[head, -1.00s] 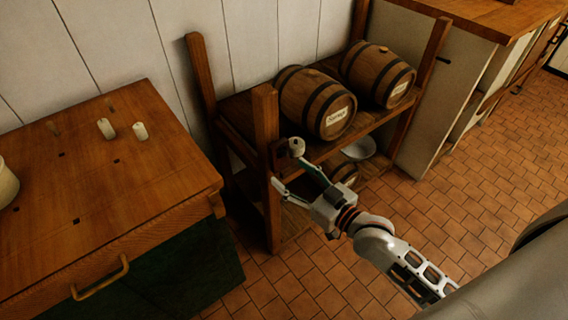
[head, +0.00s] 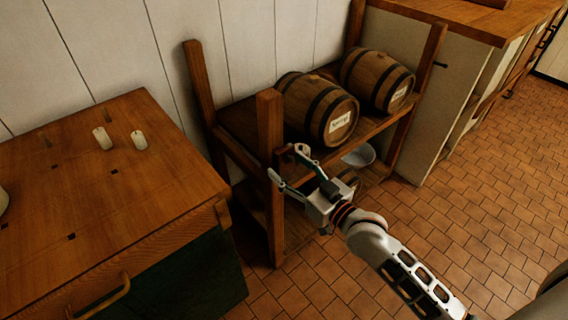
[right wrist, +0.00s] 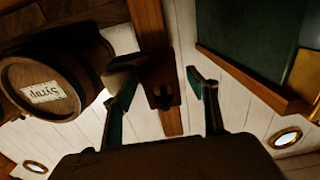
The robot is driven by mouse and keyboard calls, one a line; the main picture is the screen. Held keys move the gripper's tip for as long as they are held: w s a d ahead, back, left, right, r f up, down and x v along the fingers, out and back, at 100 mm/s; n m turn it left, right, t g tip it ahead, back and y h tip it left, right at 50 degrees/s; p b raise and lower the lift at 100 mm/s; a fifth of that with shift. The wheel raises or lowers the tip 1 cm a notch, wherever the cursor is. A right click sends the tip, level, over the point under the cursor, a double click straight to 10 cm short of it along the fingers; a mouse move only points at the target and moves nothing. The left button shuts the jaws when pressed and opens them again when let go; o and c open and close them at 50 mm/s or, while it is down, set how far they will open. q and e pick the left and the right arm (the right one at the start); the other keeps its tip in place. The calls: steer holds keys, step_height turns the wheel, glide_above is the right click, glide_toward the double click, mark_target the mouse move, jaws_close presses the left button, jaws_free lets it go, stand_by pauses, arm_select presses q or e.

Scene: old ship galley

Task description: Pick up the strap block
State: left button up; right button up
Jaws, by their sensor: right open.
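A dark brown wooden block (right wrist: 160,82) with a cross-shaped dark mark, which seems to be the strap block, shows between my right fingers in the right wrist view. It appears to be on the rack's front post. In the head view a small brown piece (head: 284,156) at the post is probably the same block, partly hidden by a finger. My right gripper (head: 289,166) is open, with its fingertips close to the post. In the right wrist view the fingers (right wrist: 163,80) stand on either side of the block, with gaps visible. My left gripper is not in view.
The wooden rack (head: 270,120) holds two barrels on its upper shelf, the nearer one a labelled barrel (head: 318,108). A pale bowl (head: 358,156) sits lower. A wooden counter (head: 150,190) with two candles (head: 103,138) stands left. Tiled floor (head: 480,210) is open at right.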

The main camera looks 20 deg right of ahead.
steer(key=shift+x, duration=1.05)
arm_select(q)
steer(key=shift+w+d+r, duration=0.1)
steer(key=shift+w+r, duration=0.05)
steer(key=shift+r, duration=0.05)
arm_select(e)
steer(key=c, duration=1.2)
